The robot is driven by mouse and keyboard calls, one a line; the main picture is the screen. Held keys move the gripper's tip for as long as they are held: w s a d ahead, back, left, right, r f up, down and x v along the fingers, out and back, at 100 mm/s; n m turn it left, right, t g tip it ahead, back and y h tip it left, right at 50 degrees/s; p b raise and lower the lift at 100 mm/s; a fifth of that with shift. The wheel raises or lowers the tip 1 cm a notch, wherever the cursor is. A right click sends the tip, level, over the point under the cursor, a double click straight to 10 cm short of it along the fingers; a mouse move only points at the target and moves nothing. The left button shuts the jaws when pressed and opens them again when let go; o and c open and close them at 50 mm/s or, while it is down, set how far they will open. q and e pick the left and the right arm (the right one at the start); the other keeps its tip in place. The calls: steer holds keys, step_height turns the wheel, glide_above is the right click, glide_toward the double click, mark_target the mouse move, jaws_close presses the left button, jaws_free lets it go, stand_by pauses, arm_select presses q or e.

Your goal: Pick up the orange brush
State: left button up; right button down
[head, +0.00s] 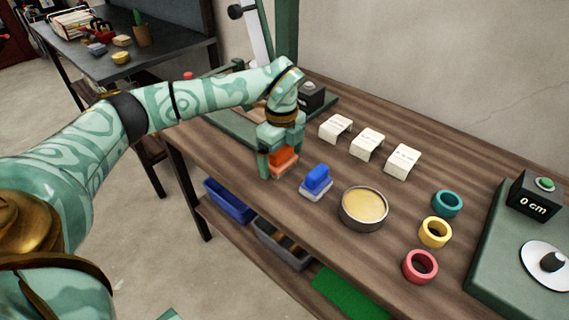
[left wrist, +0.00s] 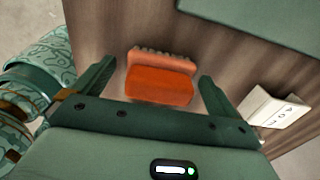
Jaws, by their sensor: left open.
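The orange brush (head: 284,158) lies on the wooden table near its left front edge in the head view. In the left wrist view the orange brush (left wrist: 160,82) sits between the two fingers, with its bristle edge on the far side. My left gripper (head: 277,167) is over the brush and open, one finger on each side. In the left wrist view my left gripper (left wrist: 158,85) shows gaps between both fingers and the brush. My right gripper is in neither view.
A blue brush (head: 317,180) lies just right of the orange one. Beyond are a round bowl (head: 363,209), white folded cards (head: 367,143) and teal, yellow and red rings (head: 435,232). A green device (head: 500,250) stands at the right.

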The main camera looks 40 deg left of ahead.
arm_select(q)
steer(key=shift+f, duration=0.5)
steer(key=shift+r, duration=0.2)
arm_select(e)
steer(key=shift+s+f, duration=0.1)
arm_select(q)
steer(key=c, duration=1.2)
steer(key=shift+r, duration=0.3)
step_height(320, 180, up, 3)
steer(key=shift+f+p, duration=0.2)
steer(key=shift+p, duration=0.85)
steer(key=s+d+r+p, duration=0.6)
steer(key=s+r, duration=0.3)
steer(key=s, duration=0.3)
steer(key=shift+s+r, duration=0.3)
steer(key=shift+r, duration=0.1)
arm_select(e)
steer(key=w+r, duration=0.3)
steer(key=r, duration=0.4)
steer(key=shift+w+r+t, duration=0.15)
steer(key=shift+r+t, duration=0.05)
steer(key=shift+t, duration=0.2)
